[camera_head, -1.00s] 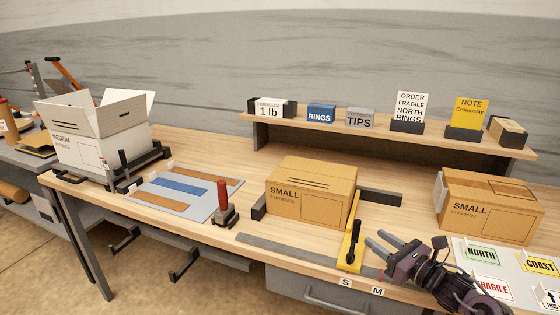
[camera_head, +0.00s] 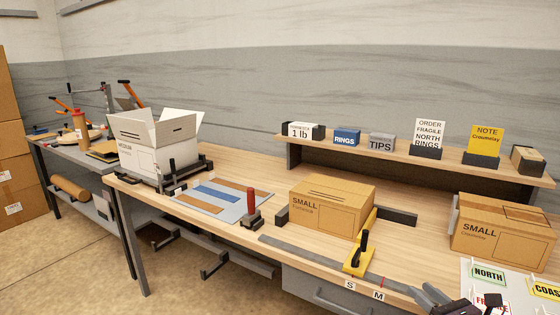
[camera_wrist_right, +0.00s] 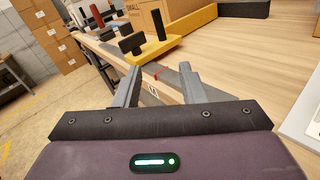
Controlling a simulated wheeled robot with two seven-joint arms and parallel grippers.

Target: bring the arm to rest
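My right gripper (camera_head: 428,294) shows at the bottom right of the head view, cut off by the frame's lower edge. In the right wrist view its two fingers (camera_wrist_right: 158,78) are apart with nothing between them. It is by the front edge of the wooden bench (camera_head: 250,215), to the right of the yellow-based tool with a black handle (camera_head: 358,262). In the wrist view that tool (camera_wrist_right: 160,52) is beyond the fingertips and apart from them. My left gripper is not in view.
A closed small box (camera_head: 330,208) is mid-bench and another (camera_head: 503,232) is at right. Label cards (camera_head: 490,274) lie near my right gripper. An open white box (camera_head: 150,150) stands at left. A shelf (camera_head: 400,155) with signs runs along the back.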

